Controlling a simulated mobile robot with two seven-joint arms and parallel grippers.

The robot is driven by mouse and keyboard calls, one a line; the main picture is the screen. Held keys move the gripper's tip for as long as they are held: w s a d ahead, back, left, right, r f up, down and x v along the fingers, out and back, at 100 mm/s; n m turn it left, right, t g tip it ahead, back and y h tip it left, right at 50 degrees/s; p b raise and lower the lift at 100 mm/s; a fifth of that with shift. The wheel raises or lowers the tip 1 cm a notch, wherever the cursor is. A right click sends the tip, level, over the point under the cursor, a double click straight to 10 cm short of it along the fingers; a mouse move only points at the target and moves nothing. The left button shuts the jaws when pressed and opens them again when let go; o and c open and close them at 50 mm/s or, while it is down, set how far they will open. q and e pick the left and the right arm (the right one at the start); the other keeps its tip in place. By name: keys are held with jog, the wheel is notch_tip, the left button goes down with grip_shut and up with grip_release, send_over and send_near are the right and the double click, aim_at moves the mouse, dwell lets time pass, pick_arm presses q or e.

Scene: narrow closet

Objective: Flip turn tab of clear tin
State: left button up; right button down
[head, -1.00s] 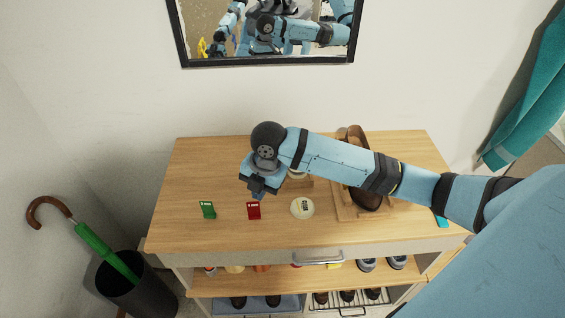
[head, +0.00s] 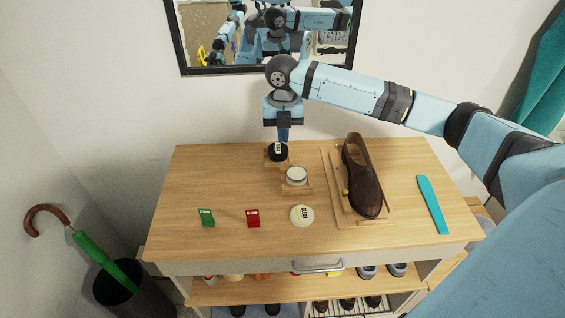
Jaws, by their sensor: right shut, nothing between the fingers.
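My right gripper (head: 283,136) is shut and empty, pointing down at the back of the wooden top, just above or at a small dark tin (head: 278,153) on a wooden block. I cannot tell whether the fingertips touch that tin. A pale round tin (head: 297,175) sits on another wooden block in front of it. A flat cream disc or tin (head: 302,216) with dark lettering lies nearer the front edge; its lettering is too small to read surely. No turn tab can be made out clearly on any tin. My left gripper is not directly in view.
A brown shoe (head: 361,178) stands on a wooden board right of the tins. A teal shoehorn (head: 432,205) lies further right. The top's left side is clear. A mirror (head: 264,68) hangs behind.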

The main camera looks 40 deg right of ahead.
send_over(283, 181)
jog(key=f, duration=0.5)
jog(key=f+p, duration=0.1)
jog(key=f, duration=0.4)
jog(key=shift+s+a+f, duration=0.1)
jog(key=shift+s+a, duration=0.05)
jog(key=shift+s, duration=0.05)
jog(key=shift+w+d+f, duration=0.2)
jog(key=shift+w+f, duration=0.1)
jog(key=shift+f, duration=0.2)
jog(key=shift+w+d+f, duration=0.15)
jog(key=shift+w+f, duration=0.15)
jog(key=shift+f, duration=0.2)
jog(key=shift+w+d+f, duration=0.25)
jog(key=shift+w+f, duration=0.1)
jog(key=shift+f, duration=0.3)
